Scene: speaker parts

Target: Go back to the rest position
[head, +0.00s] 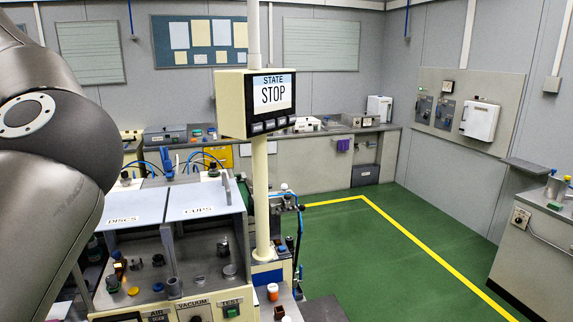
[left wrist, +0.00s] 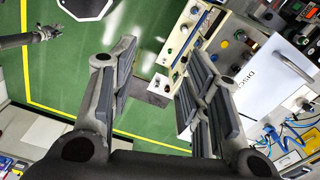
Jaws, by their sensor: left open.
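My left arm fills the left edge of the head view, and its gripper is outside that picture. In the left wrist view my left gripper (left wrist: 152,82) is open, with its two fingers wide apart and nothing held between them. Behind the gap lie green floor and the edge of a workstation, seen turned around. A grey arm end, which looks like my right gripper (left wrist: 22,41), shows small at the upper left of the left wrist view. It is too small to tell how its fingers stand. It is not in the head view.
A workstation with a DISCS lid (head: 124,219) and a CUPS lid (head: 205,199) stands at the left front. A post carries a screen (head: 272,94) reading STATE STOP. Benches line the back wall. Green floor (head: 375,250) with a yellow line is free at centre right.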

